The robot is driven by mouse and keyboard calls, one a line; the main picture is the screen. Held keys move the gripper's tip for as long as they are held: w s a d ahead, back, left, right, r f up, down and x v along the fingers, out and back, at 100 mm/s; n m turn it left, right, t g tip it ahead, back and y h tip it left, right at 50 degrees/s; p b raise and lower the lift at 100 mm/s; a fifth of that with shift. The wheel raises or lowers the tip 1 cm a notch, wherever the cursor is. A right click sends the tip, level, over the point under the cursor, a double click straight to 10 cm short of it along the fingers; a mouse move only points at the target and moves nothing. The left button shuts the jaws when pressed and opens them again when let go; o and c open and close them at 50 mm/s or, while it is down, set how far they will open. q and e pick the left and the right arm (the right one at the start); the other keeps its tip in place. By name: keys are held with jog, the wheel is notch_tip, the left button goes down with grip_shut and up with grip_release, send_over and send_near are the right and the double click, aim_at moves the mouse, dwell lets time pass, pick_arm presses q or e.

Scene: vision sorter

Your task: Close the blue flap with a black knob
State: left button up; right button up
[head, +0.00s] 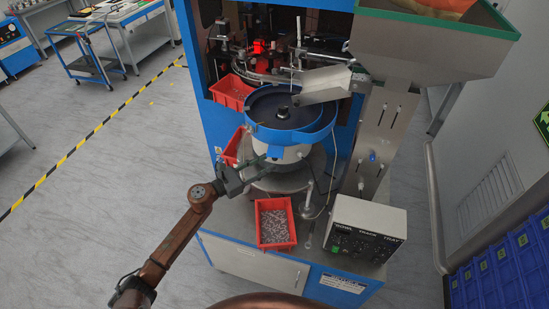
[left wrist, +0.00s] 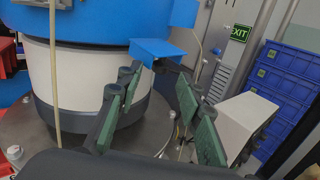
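A small blue plate (left wrist: 155,47), which looks like the flap, juts out low on the blue bowl feeder in the left wrist view, just beyond my fingertips. I cannot make out its black knob, or clearly tell how far the flap stands open. The blue feeder bowl (head: 318,136) sits on a white drum in the head view. My left gripper (head: 265,165) is in front of the drum, low on its left side. In the left wrist view the gripper (left wrist: 156,82) has its two green-padded fingers spread, with nothing between them. My right gripper is not in view.
A red bin (head: 289,240) of small parts stands on the machine's ledge, right of my left gripper. Further red bins (head: 232,92) are behind. A grey control box (head: 372,212) stands at the ledge's right. A metal chute (head: 325,84) overhangs the bowl.

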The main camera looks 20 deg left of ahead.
aim_at(274, 159)
pick_arm(q)
jog(key=shift+p+x, duration=0.4)
jog(key=shift+x, duration=2)
grip_shut()
jog(key=shift+a, duration=0.1)
